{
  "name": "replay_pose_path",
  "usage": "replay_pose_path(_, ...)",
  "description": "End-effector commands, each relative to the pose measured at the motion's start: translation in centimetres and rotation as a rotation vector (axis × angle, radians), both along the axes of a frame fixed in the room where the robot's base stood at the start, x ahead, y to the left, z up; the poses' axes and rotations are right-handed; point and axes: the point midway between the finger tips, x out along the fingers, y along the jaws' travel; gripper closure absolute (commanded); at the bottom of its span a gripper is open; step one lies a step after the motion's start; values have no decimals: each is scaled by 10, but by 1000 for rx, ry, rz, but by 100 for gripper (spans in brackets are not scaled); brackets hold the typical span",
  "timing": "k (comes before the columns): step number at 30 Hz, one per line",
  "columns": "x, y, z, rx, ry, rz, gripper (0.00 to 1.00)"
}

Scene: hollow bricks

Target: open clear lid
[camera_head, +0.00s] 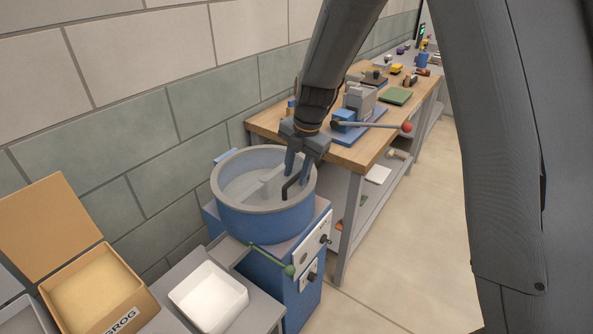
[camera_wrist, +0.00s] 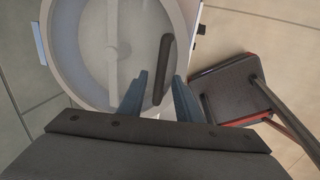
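A clear lid (camera_head: 238,188) covers the round blue tub (camera_head: 262,224) of a machine, and pale bars show through it. The lid also shows in the wrist view (camera_wrist: 88,55). A dark bent handle (camera_head: 288,192) stands at the lid's right side; in the wrist view the handle (camera_wrist: 163,68) reaches down toward the gap between my fingers. My gripper (camera_head: 298,168) points down over that side of the lid. In the wrist view its two blue-grey fingers (camera_wrist: 160,97) are apart, one on each side of the handle's near end, with gaps visible. Contact is not visible.
A lever with a green knob (camera_head: 288,270) sticks out at the machine's front. A white tray (camera_head: 208,298) and an open GROG box (camera_head: 98,288) stand at the lower left. A workbench (camera_head: 350,152) with a red-knobbed lever press (camera_head: 365,125) is close behind.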

Motion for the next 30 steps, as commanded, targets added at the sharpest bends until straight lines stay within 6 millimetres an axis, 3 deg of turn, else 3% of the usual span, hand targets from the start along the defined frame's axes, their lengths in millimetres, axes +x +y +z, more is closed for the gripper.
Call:
replay_pose_path(4, 0, 0, 0, 0, 0, 0, 69)
replay_pose_path(10, 0, 0, 0, 0, 0, 0, 100)
replay_pose_path(22, 2, 1, 9, 0, -3, -1, 100)
replay_pose_path(30, 15, 5, 53, 3, -9, -15, 100)
